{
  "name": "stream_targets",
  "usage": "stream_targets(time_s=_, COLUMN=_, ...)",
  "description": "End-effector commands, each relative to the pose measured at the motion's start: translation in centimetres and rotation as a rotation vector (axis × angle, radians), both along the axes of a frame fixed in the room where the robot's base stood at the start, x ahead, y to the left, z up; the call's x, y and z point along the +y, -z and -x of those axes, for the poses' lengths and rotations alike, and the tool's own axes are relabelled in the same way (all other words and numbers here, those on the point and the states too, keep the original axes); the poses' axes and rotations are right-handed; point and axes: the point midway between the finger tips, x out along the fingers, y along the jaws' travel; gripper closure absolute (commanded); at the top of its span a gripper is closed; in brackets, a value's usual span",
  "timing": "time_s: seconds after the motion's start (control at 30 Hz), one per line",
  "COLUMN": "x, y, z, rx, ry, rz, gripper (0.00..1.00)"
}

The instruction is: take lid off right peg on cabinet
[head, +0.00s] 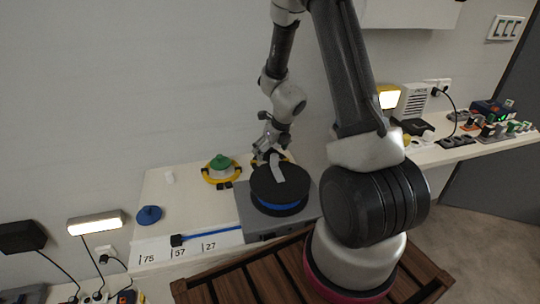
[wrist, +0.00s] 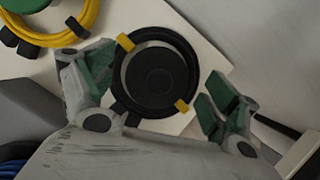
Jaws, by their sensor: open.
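A round black lid-like piece (wrist: 155,72) with a raised rim and yellow clips at its edge lies on the white cabinet top in the wrist view. My gripper (wrist: 158,88) is open, with one green-padded finger on each side of this piece. I see no clear contact, and the height of the fingertips above it cannot be told. In the head view my gripper (head: 266,150) is at the back right of the cabinet top (head: 185,200) and largely hides the piece. The peg itself is not visible.
Left of my gripper is a green piece (head: 220,162) in a yellow ring (head: 208,176). A black drum with a blue band (head: 279,190) stands close in front, on a grey plate (head: 252,222).

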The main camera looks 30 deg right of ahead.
Motion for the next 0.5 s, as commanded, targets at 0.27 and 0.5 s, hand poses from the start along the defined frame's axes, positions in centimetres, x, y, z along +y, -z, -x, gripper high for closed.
stream_targets(time_s=0.27, x=0.03, y=0.42, z=-0.19, rx=-0.001, ry=-0.001, rz=0.0, gripper=0.12)
stream_targets(time_s=0.5, x=0.03, y=0.4, z=-0.17, rx=-0.001, ry=-0.001, rz=0.0, gripper=0.5)
